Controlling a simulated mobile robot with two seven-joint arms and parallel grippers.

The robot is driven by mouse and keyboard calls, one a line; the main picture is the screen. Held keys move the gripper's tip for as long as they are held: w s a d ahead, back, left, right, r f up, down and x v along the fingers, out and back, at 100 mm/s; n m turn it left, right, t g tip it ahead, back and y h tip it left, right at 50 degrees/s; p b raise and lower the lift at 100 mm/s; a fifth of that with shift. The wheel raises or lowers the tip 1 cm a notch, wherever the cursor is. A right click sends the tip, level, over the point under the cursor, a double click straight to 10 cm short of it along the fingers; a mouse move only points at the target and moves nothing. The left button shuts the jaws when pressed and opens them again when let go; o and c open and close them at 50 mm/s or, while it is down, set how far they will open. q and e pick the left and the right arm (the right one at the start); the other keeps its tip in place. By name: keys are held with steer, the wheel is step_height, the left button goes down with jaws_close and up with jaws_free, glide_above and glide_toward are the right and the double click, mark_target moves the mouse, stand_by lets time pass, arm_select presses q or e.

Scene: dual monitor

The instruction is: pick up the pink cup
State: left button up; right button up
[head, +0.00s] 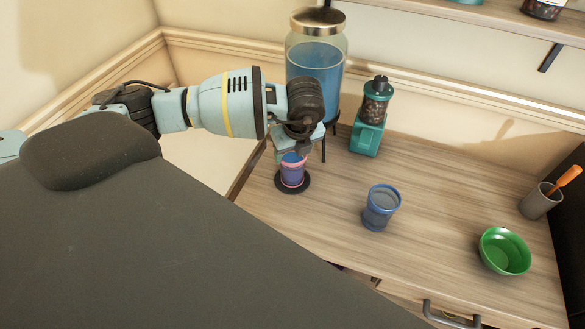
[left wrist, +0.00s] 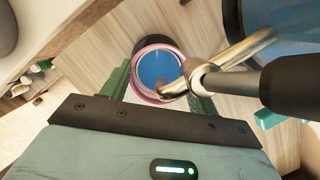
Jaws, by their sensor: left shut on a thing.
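The pink cup (head: 292,176) is at the left part of the wooden counter, on or just above a black round coaster (head: 292,190). It looks upright, with a pink rim and blue inside. In the left wrist view the cup (left wrist: 152,66) is seen from above, between the green fingers. My left gripper (head: 291,157) is shut on the pink cup and hides part of its upper side. The left gripper's jaws (left wrist: 160,88) reach both sides of the cup. My right gripper is not in view.
A glass dispenser (head: 315,66) of blue liquid stands behind the cup. Its gold tap (left wrist: 240,50) overlaps the rim in the wrist view. A teal grinder (head: 366,136), blue cup (head: 380,209), green bowl (head: 503,252) and grey holder (head: 537,204) stand rightward. Counter between them is clear.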

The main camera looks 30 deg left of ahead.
arm_select(q)
steer(key=shift+c, duration=0.9)
steer(key=shift+r, duration=0.1)
steer(key=shift+r, duration=0.6)
steer(key=s+d, duration=0.4)
steer(key=s, duration=1.3)
steer(key=shift+s+p, duration=0.25)
steer(key=shift+p, duration=0.05)
steer(key=shift+d, duration=0.1)
